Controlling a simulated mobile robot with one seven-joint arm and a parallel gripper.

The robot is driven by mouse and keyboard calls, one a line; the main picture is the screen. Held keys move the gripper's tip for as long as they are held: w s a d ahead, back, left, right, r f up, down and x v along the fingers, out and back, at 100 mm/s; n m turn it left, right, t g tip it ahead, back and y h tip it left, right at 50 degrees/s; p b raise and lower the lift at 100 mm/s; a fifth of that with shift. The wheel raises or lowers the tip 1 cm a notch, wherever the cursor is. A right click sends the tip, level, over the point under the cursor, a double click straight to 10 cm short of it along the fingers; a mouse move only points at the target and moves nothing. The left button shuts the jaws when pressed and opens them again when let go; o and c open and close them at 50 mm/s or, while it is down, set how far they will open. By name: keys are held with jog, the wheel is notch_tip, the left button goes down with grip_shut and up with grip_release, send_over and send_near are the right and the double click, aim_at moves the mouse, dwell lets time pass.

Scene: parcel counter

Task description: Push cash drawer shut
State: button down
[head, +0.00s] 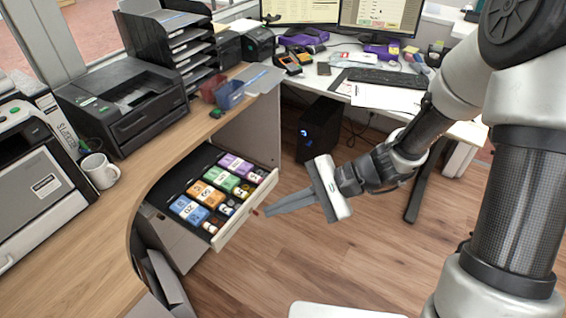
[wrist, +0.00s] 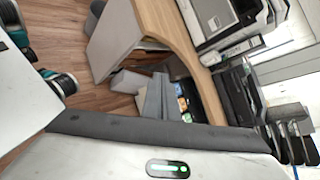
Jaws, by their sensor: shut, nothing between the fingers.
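The cash drawer (head: 243,212) stands pulled out from under the curved wooden counter in the head view. Bundles of purple, green, orange and blue notes and several coin cups lie in its dark tray. My gripper (head: 267,211) is shut and empty, its fingertips close to the drawer's pale front panel. I cannot tell whether they touch it. In the wrist view my gripper fingers (wrist: 158,98) point toward the drawer, and part of the drawer's contents (wrist: 183,103) shows beside them. The rest of the drawer is hidden there.
On the counter (head: 205,130) stand a black printer (head: 125,105), a white mug (head: 100,171) and paper trays (head: 185,45). A desk with monitors (head: 380,17) and a keyboard (head: 388,78) is behind. A black computer tower (head: 318,130) stands under it. The wooden floor (head: 340,255) before the drawer is clear.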

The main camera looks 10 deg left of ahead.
jog(key=w+a+f+m+t+y+b, duration=0.2)
jog(key=f+m, duration=0.2)
jog(key=f, duration=0.4)
jog(key=w+a+f+m+t+y+b, duration=0.1)
jog(key=w+a+f+m+y+b, duration=0.15)
jog(key=f, duration=0.55)
jog(key=m+t+h+b, duration=0.2)
jog(key=m+t+b, duration=0.25)
jog(key=m, duration=0.35)
send_near(232, 230)
jog(key=shift+t, duration=0.45)
jog(key=x, duration=0.3)
jog(key=f+b+x, duration=0.1)
jog(key=x, duration=0.1)
jog(key=shift+s, duration=0.25)
jog(key=shift+w+a+m, duration=0.25)
jog(key=shift+a, duration=0.2)
jog(key=shift+r, duration=0.1)
